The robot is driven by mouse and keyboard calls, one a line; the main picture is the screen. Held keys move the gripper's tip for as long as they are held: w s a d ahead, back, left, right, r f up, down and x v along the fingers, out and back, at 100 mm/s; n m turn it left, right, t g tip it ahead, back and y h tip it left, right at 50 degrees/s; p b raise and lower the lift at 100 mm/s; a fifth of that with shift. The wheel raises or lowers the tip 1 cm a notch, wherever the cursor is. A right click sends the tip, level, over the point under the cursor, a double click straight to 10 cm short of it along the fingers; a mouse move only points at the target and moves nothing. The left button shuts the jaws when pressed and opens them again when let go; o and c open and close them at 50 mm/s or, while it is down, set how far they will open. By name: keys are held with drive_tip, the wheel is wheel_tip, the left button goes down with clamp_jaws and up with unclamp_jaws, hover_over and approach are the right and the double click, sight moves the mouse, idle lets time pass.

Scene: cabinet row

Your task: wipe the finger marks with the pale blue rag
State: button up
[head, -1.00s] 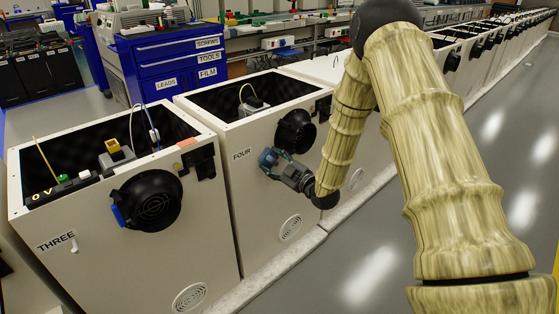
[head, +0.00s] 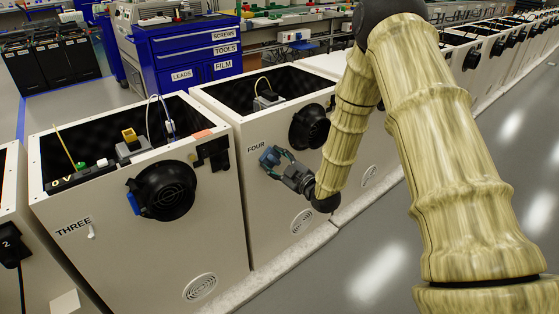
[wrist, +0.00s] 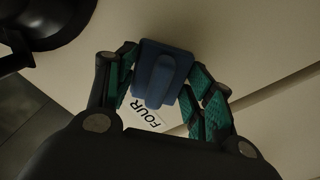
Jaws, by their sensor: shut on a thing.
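My gripper (head: 277,162) is in front of the white front panel of the box marked FOUR (head: 262,205), just right of and below its label. It is shut on a blue rag (head: 268,156), which looks like a stiff square pad with a raised ridge. In the wrist view the rag (wrist: 152,62) sits between the green-lined fingers, darker in shade than pale blue. The FOUR label (wrist: 147,115) shows below it there. I cannot tell whether the rag touches the panel. I cannot make out finger marks; the rag and fingers hide part of the panel.
A black round fan housing (head: 309,127) juts from FOUR, right of and above my gripper. Box THREE (head: 130,255) stands to the left with its own black housing (head: 166,190). A pale kerb (head: 300,248) runs along the boxes' base. The grey floor (head: 385,270) at right is clear.

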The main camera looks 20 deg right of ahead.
drive_tip(key=shift+s+a, duration=0.3)
drive_tip(key=shift+a, duration=0.65)
drive_tip(key=shift+s+a, duration=0.25)
drive_tip(key=shift+a, duration=0.7)
drive_tip(key=shift+r, duration=0.1)
drive_tip(key=shift+s, duration=0.4)
drive_tip(key=p, duration=0.1)
approach(259, 161)
drive_tip(key=shift+w, duration=0.4)
drive_tip(key=shift+d, duration=0.1)
drive_tip(key=shift+v, duration=1.5)
